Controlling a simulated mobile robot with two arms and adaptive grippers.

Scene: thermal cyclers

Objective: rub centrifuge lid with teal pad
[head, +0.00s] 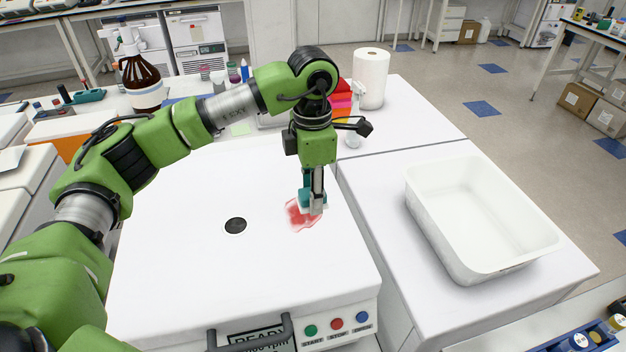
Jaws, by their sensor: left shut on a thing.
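The white centrifuge lid (180,250) fills the middle of the head view, with a round dark port near its centre. A red smeared patch (298,218) lies on the lid's right part. My left gripper (312,205) points down over this patch and is shut on the teal pad (304,197). The pad is at the patch's upper edge, partly hidden by the fingers; it looks to be at the lid surface, but I cannot tell whether it touches. My right gripper is not in view.
A white empty tray (480,225) stands on the bench to the right. A brown bottle (141,75) stands at the back left. The centrifuge's front handle (250,340) and buttons are at the near edge.

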